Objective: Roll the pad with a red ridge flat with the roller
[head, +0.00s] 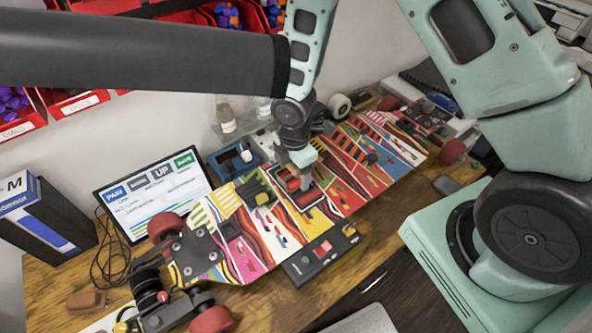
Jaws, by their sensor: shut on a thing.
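The skateboard deck (262,247), brightly patterned, lies across the bench with two dark square pads on it. The pad with red on it (307,200) is near the deck's middle; the other pad (254,188), with green and yellow, is to its left. My gripper (305,178) points down over the red pad and is shut on a small tool, taken as the roller, mostly hidden by the gripper. It is at or just above the pad; contact cannot be told. The pad's ridge is partly covered.
A dark box with a red button (322,250) sits at the deck's front edge. A blue holder (236,160) and bottles (225,115) stand behind. A screen (152,190) leans at the left. Red bins (75,102) hang on the wall.

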